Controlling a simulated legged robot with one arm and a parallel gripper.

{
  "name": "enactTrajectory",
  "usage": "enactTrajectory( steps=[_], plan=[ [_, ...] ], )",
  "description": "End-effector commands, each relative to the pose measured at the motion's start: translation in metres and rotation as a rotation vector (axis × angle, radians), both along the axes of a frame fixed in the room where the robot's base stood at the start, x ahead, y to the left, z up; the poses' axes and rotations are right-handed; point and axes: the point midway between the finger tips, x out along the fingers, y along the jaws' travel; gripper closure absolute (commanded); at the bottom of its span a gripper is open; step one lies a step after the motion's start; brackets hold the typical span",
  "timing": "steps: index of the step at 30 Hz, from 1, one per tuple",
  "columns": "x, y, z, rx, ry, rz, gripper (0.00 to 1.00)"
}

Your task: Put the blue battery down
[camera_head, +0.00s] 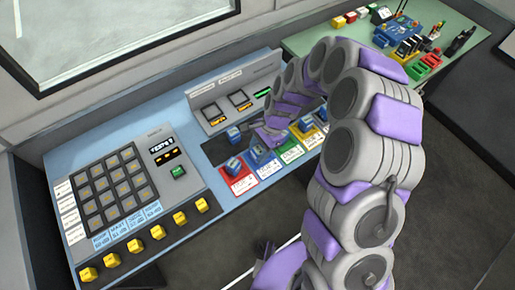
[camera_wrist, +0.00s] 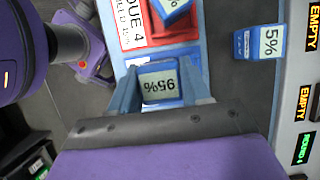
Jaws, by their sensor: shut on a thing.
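The blue battery with a 95% display (camera_wrist: 158,84) is between the fingers of my gripper (camera_wrist: 162,92) in the wrist view. The fingers are shut on its sides. In the head view the held battery (camera_head: 258,152) is over the blue labelled pad (camera_head: 266,170), partly hidden by my gripper (camera_head: 264,142). I cannot tell whether it touches the pad. Another blue battery (camera_head: 234,164) sits on the red pad (camera_head: 240,184), left of the held one; it also shows in the wrist view (camera_wrist: 174,8). A third battery reading 5% (camera_wrist: 260,42) stands apart in the dark recess (camera_head: 215,150).
Green, yellow and red labelled pads (camera_head: 290,150) run to the right, partly behind my arm. A keypad (camera_head: 112,188) and yellow buttons (camera_head: 157,232) lie left. A raised panel (camera_head: 230,100) with EMPTY displays stands behind. A green table (camera_head: 300,42) with tools is at the back right.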

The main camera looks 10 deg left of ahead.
Motion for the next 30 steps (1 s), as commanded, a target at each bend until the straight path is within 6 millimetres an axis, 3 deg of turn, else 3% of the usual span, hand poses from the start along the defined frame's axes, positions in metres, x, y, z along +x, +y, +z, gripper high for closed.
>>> enactTrajectory(
  steps=[4,9,13,20,30],
  plan=[
    [0.020,0.005,-0.003,0.002,-0.002,0.000,0.95],
    [0.029,0.011,-0.003,0.001,-0.002,0.000,0.95],
    [0.030,0.013,-0.009,-0.002,-0.001,0.000,0.95],
    [0.029,0.013,-0.039,-0.003,0.002,0.002,0.95],
    [0.029,0.010,-0.040,0.000,0.000,0.000,0.95]
  ],
)
